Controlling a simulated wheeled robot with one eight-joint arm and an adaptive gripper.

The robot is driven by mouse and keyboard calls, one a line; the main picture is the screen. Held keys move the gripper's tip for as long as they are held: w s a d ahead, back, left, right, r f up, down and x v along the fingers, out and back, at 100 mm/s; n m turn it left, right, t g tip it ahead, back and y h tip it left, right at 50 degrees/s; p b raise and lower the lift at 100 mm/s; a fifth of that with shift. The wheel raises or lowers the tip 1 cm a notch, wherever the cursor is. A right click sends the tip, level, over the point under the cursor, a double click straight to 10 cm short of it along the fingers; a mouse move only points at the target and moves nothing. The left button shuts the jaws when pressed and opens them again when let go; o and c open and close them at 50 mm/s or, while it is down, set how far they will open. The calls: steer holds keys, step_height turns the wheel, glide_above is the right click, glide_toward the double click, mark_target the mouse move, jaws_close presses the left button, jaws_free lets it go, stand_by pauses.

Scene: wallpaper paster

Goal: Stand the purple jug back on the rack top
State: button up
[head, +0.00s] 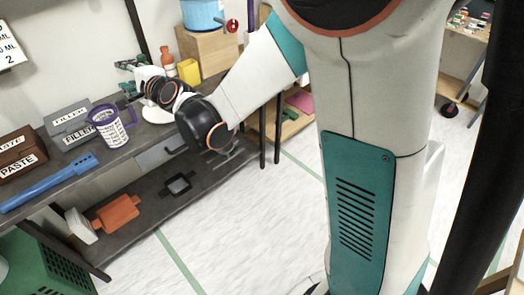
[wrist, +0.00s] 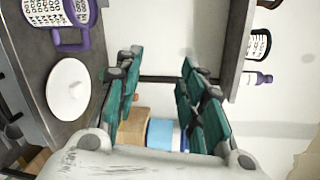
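The purple jug (head: 108,127) stands upright on the grey bench top, with a white printed label, purple rim and handle. In the wrist view, part of the jug (wrist: 58,12) shows at the top left, cut by the picture edge. My gripper (head: 127,76) is above and behind the jug, apart from it. In the wrist view, my gripper (wrist: 155,88) has its teal fingers spread, with nothing between them. A dark shelf (wrist: 234,45) shows at the upper right there; I cannot tell whether it is the rack top.
A white round lid-like piece (wrist: 70,90) lies near the jug. Grey filler boxes (head: 68,122), a brown paste box (head: 18,155) and a blue tool (head: 48,183) share the bench. A blue tub (head: 202,14) stands on a wooden box (head: 207,50) behind.

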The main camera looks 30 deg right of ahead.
steer(key=s+d+r+n+g+h, duration=0.1)
steer(key=s+d+n+g, duration=0.1)
steer(key=s+d+n, duration=0.35)
steer(key=s+d+r+n+g, duration=0.1)
steer(key=s+d+n, duration=0.15)
steer(key=s, duration=0.55)
steer(key=s+d+f+n+g+h, duration=0.2)
steer(key=s+d+f+n, duration=0.2)
steer(key=s, duration=0.7)
steer(key=s+d+f+n+g+h, duration=0.3)
steer(key=s+d+f+n, duration=0.1)
steer(key=s+d, duration=0.5)
steer(key=shift+s+d, duration=0.15)
steer(key=shift+s, duration=1.05)
